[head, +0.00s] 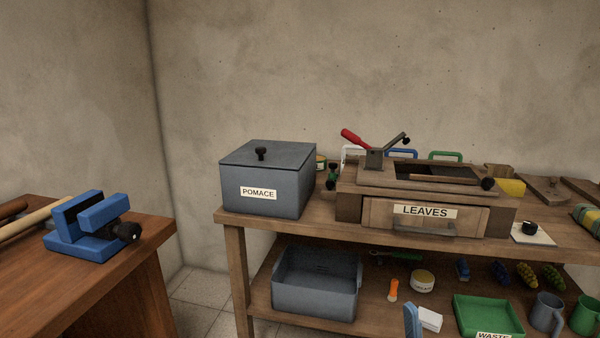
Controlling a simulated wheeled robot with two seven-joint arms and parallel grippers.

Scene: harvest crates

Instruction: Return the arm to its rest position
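Neither of my grippers can be made out in the head view, and no arm link is clearly visible. I cannot tell how the arms are posed or whether the grippers hold anything. A narrow blue piece (412,320) sticks up at the bottom edge, right of centre; it is cut off and I cannot tell what it belongs to.
A wooden bench (75,228) with a blue vise (82,240) stands at left. The shelf unit (330,226) carries a grey POMACE box (266,205) and a wooden LEAVES press (360,214). Below are a grey bin (315,298) and green WASTE tray (488,315).

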